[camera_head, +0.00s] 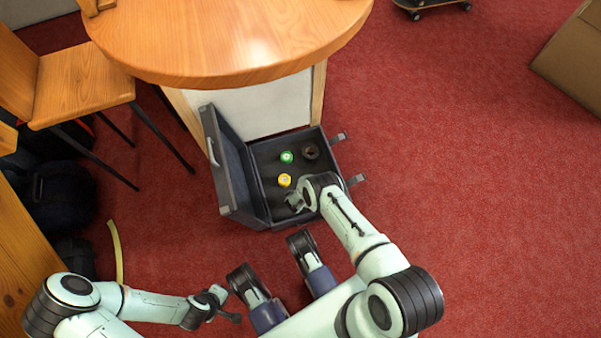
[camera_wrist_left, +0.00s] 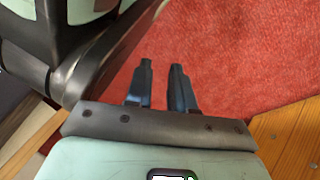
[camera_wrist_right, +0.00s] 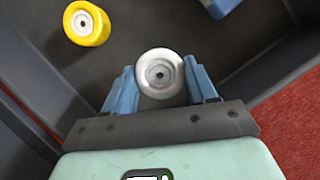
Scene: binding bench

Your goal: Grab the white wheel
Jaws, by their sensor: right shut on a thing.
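The white wheel (camera_wrist_right: 161,74) is between the blue fingers of my right gripper (camera_wrist_right: 161,88) in the right wrist view, with a finger against each side. That gripper (camera_head: 296,203) reaches into the open dark case (camera_head: 262,222) in the head view, where the white wheel is hidden or too small to make out. My left gripper (camera_wrist_left: 162,70) is empty over the red carpet, its two dark fingers apart with a gap. In the head view it (camera_head: 232,304) is low at the left, away from the case.
A yellow wheel (camera_head: 284,180) lies in the case near my right gripper, and also shows in the right wrist view (camera_wrist_right: 87,23). A green wheel (camera_head: 287,157) and a dark round thing (camera_head: 310,151) lie farther back. The case's raised lid (camera_head: 228,160) stands left; a round wooden table (camera_head: 230,35) overhangs behind.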

